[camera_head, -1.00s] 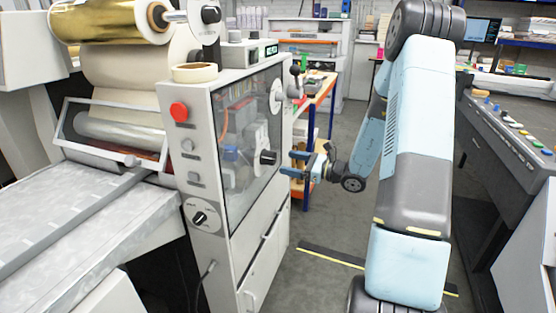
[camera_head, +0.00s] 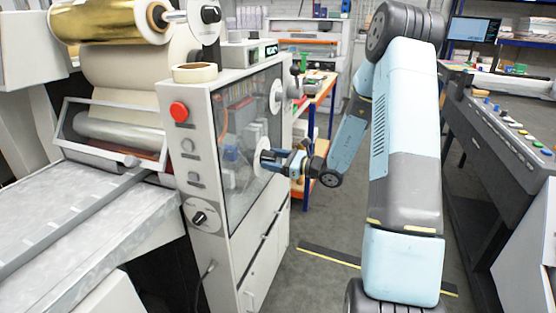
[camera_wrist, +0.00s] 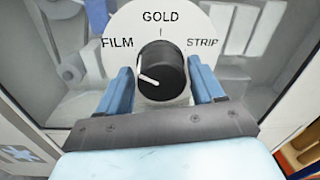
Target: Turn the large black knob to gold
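The large black knob (camera_wrist: 162,72) sits on a white round dial (camera_wrist: 205,22) marked FILM, GOLD and STRIP. GOLD is at the top, FILM at the left, STRIP at the right. The knob's white pointer line points left and slightly up, on the FILM side and away from GOLD. My gripper (camera_head: 268,158) is at the machine's front panel in the head view, its blue fingers hiding part of the knob. In the wrist view the open fingers stand on either side of the knob, with gaps visible.
The machine's glass panel (camera_head: 236,130) surrounds the dial. A red button (camera_head: 179,112) and a smaller selector knob (camera_head: 199,217) are on its left face. A gold foil roll (camera_head: 105,20) is above. Grey floor (camera_head: 310,220) is clear between the machine and my arm.

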